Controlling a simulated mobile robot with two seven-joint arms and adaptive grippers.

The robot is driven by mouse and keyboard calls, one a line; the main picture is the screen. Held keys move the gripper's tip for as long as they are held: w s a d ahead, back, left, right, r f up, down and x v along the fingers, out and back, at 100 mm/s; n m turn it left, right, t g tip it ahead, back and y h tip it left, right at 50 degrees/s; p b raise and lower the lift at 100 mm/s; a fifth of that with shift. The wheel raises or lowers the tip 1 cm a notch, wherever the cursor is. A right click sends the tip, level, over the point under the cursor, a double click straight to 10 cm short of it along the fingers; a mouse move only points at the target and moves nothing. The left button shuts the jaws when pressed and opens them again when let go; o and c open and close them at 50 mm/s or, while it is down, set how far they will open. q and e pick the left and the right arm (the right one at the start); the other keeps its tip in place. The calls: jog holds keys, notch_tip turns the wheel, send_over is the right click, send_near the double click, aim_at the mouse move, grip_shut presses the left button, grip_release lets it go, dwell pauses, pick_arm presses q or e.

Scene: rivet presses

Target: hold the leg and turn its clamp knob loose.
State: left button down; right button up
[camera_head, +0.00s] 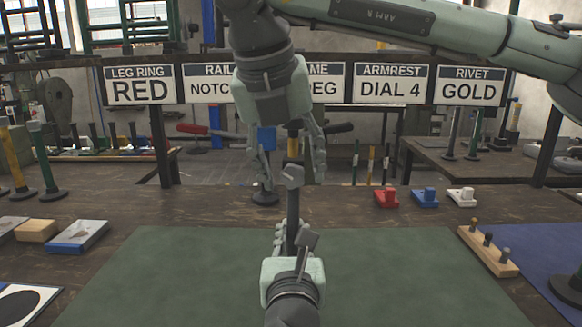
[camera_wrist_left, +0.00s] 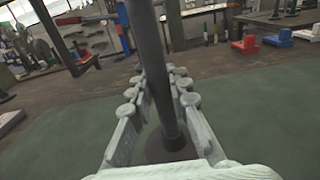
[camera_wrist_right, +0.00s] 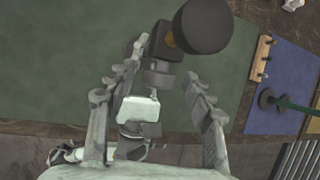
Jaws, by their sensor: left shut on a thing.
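A dark leg (camera_head: 292,208) stands upright above the green mat in the head view, with a grey clamp (camera_head: 291,177) on it and a yellow section above the clamp. My left gripper (camera_head: 290,232) is shut around the leg's dark tube below the clamp. The left wrist view shows its fingers (camera_wrist_left: 158,95) on either side of the tube (camera_wrist_left: 152,55). My right gripper (camera_head: 287,172) points down from above, open, with its fingers on either side of the upper leg. In the right wrist view the clamp (camera_wrist_right: 160,74) and a black round end (camera_wrist_right: 203,26) show between and beyond its fingers.
The green mat (camera_head: 160,275) is clear around the leg. Red (camera_head: 386,197), blue (camera_head: 425,197) and white (camera_head: 462,196) blocks stand at the back right. A wooden peg block (camera_head: 488,252) lies at the right. A sign board (camera_head: 320,83) spans the back.

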jog(key=c, duration=1.1)
jog(key=shift+c, duration=0.2)
jog(key=shift+a+h, duration=0.1)
jog(key=shift+h, duration=0.2)
jog(key=h, duration=0.3)
jog(key=n+h, duration=0.1)
jog(key=shift+a+f+h, duration=0.15)
jog(key=shift+a+h, duration=0.15)
jog(key=shift+a, duration=0.05)
jog(key=h, duration=0.1)
jog(key=n+h, duration=0.1)
jog(key=h, duration=0.3)
jog(key=shift+a+f+t, duration=0.15)
jog(key=shift+f+t, duration=0.15)
jog(key=shift+t, duration=0.1)
jog(key=shift+n, duration=0.3)
jog(key=o, duration=1.2)
jog(key=shift+c, duration=0.2)
